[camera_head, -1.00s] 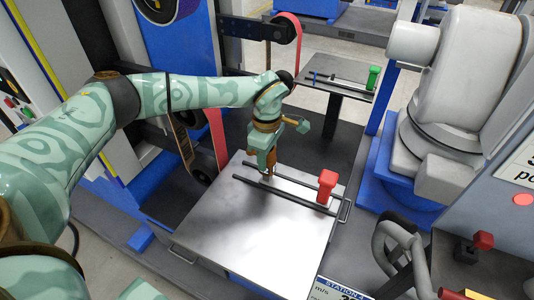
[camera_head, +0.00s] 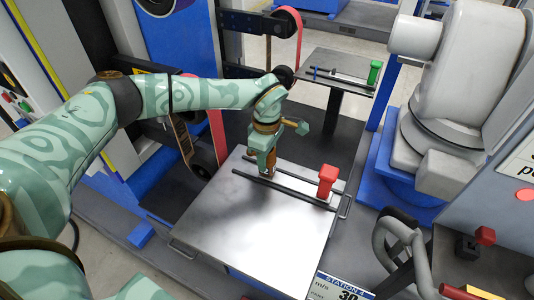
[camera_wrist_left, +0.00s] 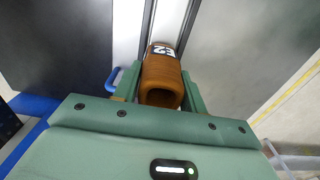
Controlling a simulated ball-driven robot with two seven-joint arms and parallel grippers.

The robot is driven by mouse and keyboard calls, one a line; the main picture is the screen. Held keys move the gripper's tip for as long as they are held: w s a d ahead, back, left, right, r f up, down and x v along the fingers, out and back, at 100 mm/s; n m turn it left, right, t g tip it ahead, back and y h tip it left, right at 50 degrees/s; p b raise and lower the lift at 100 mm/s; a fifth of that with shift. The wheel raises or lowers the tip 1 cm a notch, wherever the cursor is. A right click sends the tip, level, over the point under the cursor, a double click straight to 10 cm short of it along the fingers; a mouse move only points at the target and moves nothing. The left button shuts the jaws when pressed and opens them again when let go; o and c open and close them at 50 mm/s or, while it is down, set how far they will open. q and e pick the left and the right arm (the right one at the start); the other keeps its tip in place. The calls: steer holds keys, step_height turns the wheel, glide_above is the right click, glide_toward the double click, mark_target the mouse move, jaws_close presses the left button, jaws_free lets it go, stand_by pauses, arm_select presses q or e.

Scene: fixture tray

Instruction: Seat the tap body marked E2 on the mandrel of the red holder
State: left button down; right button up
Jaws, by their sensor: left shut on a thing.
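In the head view my left gripper (camera_head: 267,168) is over the far rail of the steel fixture tray (camera_head: 250,220), with the tap body (camera_head: 271,160) mostly hidden by the fingers. The red holder (camera_head: 327,178) stands on the rails to the right of the gripper, apart from it. I cannot make out its mandrel. My right gripper is not in view.
Two dark rails (camera_head: 300,188) run across the tray's far part. The tray's near part is bare. A green holder (camera_head: 374,71) stands on a smaller table behind. A large grey machine (camera_head: 455,90) and a bent grey tube (camera_head: 395,235) stand at the right.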

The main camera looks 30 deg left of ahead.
arm_select(q)
steer(key=shift+f, duration=0.55)
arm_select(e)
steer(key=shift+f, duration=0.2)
arm_select(q)
steer(key=c, duration=0.7)
jaws_free()
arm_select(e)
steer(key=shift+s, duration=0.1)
arm_select(q)
step_height(320, 180, up, 16)
steer(key=p, duration=0.4)
steer(key=shift+r, duration=0.15)
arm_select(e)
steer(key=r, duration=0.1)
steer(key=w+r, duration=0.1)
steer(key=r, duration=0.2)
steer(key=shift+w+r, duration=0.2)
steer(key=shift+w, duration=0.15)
